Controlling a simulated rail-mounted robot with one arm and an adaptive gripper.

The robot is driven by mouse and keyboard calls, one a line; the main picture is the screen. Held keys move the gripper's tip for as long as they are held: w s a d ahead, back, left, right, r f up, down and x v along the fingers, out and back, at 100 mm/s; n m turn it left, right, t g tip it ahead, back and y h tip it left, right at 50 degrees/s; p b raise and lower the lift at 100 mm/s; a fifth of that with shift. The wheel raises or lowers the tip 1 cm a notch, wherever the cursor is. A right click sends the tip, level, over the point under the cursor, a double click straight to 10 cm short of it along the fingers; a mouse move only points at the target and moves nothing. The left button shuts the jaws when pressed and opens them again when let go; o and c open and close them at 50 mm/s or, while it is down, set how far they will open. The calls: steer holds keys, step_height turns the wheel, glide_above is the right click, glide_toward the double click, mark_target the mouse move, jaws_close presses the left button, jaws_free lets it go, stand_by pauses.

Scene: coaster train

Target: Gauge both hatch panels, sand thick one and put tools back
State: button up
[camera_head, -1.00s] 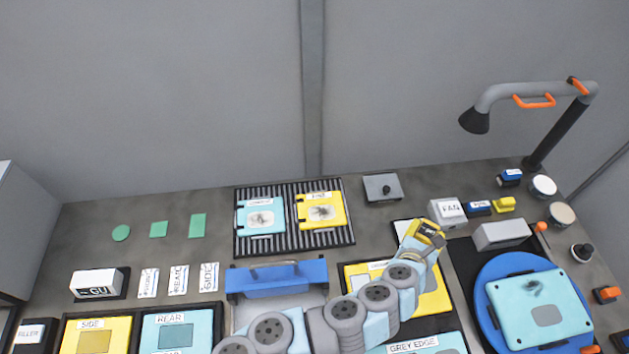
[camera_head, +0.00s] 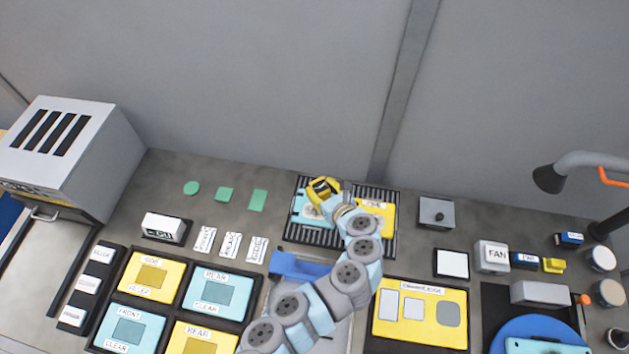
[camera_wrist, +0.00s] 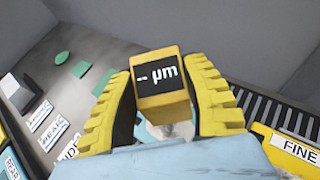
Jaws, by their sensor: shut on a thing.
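My gripper (camera_head: 324,188) is over the left, light-blue panel on the black slatted rack at the back of the bench. In the wrist view my gripper's yellow fingers (camera_wrist: 166,100) are shut on a yellow gauge (camera_wrist: 165,92) whose dark display reads "-- µm". The light-blue panel (camera_head: 302,220) is partly hidden by my arm. The yellow panel labelled FINE (camera_head: 387,217) lies to its right on the rack (camera_head: 392,245); its label also shows in the wrist view (camera_wrist: 294,149). I cannot tell whether the gauge touches the panel. A larger light-blue hatch panel (camera_head: 540,346) lies on a blue turntable (camera_head: 500,335), cut off at bottom right.
Green shapes (camera_head: 224,194) and white label cards (camera_head: 230,245) lie left of the rack. A grey vented cabinet (camera_head: 70,150) stands far left. Bench between cabinet and green shapes is clear.

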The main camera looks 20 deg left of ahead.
steer(key=shift+s+a+r+n+g, duration=0.25)
steer(key=shift+s+a+n+g, duration=0.05)
steer(key=shift+s, duration=0.1)
steer(key=shift+s+a+f+y, duration=0.2)
steer(key=shift+s+y, duration=0.1)
steer(key=shift+y, duration=0.1)
step_height(320, 180, down, 6)
steer(key=b, duration=0.5)
steer(key=shift+f+b, duration=0.4)
steer(key=shift+f, duration=0.35)
steer(key=shift+p, duration=0.45)
steer(key=shift+f, duration=0.15)
stand_by(0.8)
steer(key=o, duration=1.3)
steer(key=shift+c, duration=0.2)
